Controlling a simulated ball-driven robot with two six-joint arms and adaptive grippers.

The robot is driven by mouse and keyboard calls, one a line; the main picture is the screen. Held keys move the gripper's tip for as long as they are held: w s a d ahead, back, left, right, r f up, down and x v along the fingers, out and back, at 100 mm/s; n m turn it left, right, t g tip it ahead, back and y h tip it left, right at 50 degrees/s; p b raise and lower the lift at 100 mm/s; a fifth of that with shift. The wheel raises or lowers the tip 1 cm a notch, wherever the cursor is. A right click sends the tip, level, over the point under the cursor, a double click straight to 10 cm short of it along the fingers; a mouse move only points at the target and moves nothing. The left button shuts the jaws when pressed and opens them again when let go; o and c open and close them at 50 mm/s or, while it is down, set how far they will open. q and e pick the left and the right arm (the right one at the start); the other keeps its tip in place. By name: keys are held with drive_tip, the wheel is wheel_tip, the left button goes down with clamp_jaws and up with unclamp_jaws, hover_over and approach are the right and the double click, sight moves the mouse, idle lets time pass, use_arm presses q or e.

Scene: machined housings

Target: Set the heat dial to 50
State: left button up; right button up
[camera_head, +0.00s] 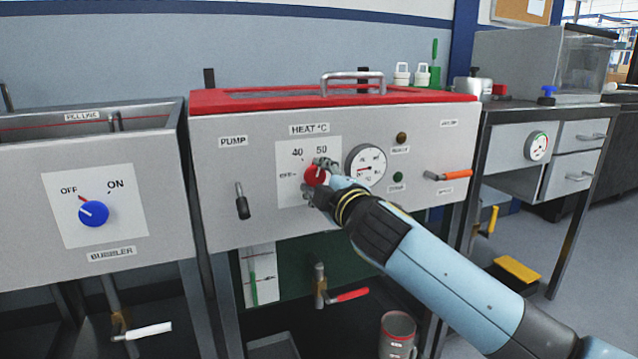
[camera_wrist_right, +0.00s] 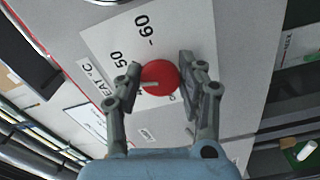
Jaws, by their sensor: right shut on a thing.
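The heat dial (camera_head: 315,177) is a red round knob on a white plate marked OFF, 40 and 50 in the head view. In the right wrist view the dial (camera_wrist_right: 163,73) shows a pale line running left from its middle, toward the HEAT label, below the 50 mark. The 50 (camera_wrist_right: 118,57) and 60 (camera_wrist_right: 143,30) are readable there; the 40 is covered by a finger. My right gripper (camera_head: 321,178) is shut on the dial, with one finger on each side in the wrist view. My left gripper is not in view.
A pressure-style gauge (camera_head: 366,168) sits right of the dial, close to my right gripper. A black pump lever (camera_head: 242,203) is at left and an orange-handled valve (camera_head: 450,176) at right. A blue bubbler knob (camera_head: 94,213) is on the neighbouring tank.

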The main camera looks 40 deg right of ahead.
drive_tip(key=shift+f+m+b, duration=0.2)
drive_tip(key=shift+m+b, duration=0.1)
drive_tip(key=shift+m, duration=1.1)
drive_tip(key=o, duration=0.9)
drive_tip(key=shift+o, duration=1.2)
drive_tip(key=shift+r, duration=0.1)
drive_tip(key=shift+s, duration=0.25)
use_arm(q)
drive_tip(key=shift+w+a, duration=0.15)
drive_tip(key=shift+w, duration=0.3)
use_arm(e)
drive_tip(key=v, duration=1.1)
drive_tip(key=shift+s+a, duration=0.2)
drive_tip(key=shift+s, duration=0.1)
